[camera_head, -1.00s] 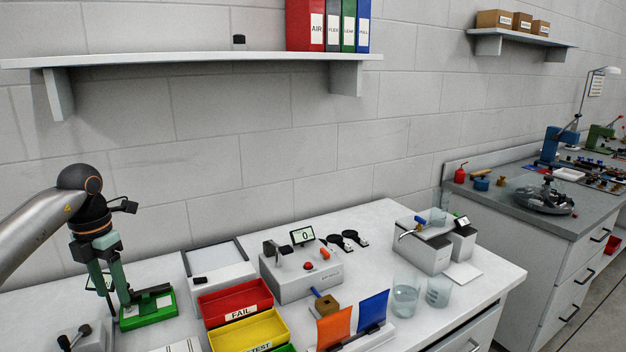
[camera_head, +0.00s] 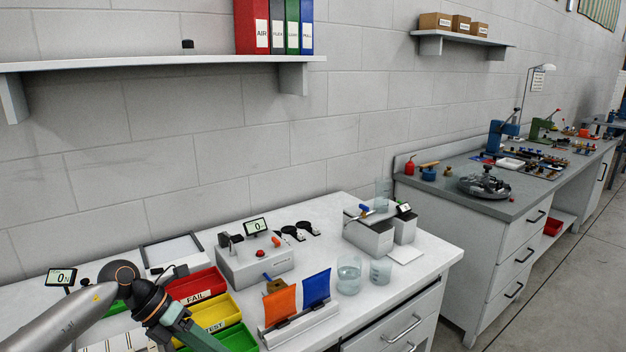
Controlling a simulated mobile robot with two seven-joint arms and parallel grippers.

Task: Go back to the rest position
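My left arm comes in at the lower left. My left gripper (camera_head: 192,338) hangs low in front of the coloured bins, with its teal fingers running off the bottom edge, so its fingertips are hidden and its opening cannot be judged. My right gripper is not in view. A green fixture (camera_head: 116,307) shows only partly behind my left arm.
Beside the gripper are red (camera_head: 196,285), yellow (camera_head: 216,316) and green (camera_head: 236,340) bins. A grey tester box (camera_head: 255,264), orange (camera_head: 280,305) and blue (camera_head: 316,288) flags and beakers (camera_head: 349,275) stand on the white bench (camera_head: 415,262). A shelf (camera_head: 160,62) hangs above.

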